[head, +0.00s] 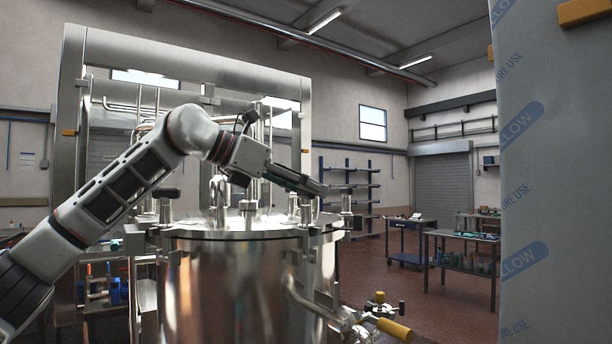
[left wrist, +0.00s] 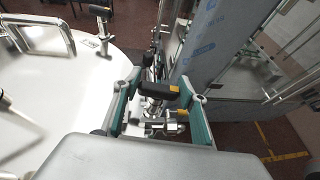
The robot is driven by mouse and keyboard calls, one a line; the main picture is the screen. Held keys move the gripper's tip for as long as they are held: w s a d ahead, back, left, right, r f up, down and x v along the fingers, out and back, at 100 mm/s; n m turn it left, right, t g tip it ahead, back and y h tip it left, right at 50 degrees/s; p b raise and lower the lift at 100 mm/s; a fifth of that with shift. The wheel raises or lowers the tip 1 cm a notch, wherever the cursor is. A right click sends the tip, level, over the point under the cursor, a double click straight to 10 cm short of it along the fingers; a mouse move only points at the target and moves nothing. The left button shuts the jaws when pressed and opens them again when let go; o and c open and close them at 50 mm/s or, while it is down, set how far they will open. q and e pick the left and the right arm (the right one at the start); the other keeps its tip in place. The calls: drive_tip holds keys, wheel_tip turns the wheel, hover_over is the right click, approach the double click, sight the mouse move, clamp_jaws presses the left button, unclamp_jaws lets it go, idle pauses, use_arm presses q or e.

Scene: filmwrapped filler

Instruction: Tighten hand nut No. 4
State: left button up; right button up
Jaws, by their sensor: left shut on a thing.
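A steel vessel (head: 245,275) with a round lid stands in front of me, and several hand nuts ring its rim. My left gripper (head: 338,189) reaches across the lid from the left to a hand nut (head: 347,207) at the right edge. In the left wrist view, the teal fingers of my left gripper (left wrist: 160,88) sit on either side of this nut's black bar handle (left wrist: 158,90) and are shut on it. The steel stud and clamp show below the handle. No number is readable on the nut. My right gripper is not in view.
A tall film-wrapped panel (head: 550,180) with blue print fills the right side. A valve with a yellow handle (head: 394,329) juts out at the vessel's lower right. A steel frame (head: 185,52) and pipes rise behind.

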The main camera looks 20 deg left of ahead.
use_arm(q)
drive_tip(key=shift+m+g+h, duration=0.6)
drive_tip(key=shift+m+g, duration=0.1)
drive_tip(key=shift+m, duration=0.1)
drive_tip(key=shift+m+g+h, duration=0.4)
drive_tip(key=shift+m+g, duration=0.1)
drive_tip(key=shift+g, duration=0.1)
drive_tip(key=shift+m+g, duration=0.3)
drive_tip(key=shift+m, duration=0.1)
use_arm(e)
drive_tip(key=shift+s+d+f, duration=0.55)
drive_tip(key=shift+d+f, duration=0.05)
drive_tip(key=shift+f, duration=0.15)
use_arm(q)
drive_tip(key=shift+m+g, duration=0.3)
drive_tip(key=shift+g, duration=0.1)
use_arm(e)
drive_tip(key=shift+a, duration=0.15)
use_arm(q)
drive_tip(key=o, duration=1.1)
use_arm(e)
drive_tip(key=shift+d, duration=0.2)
use_arm(q)
drive_tip(key=shift+o, duration=0.2)
drive_tip(key=shift+a, duration=0.1)
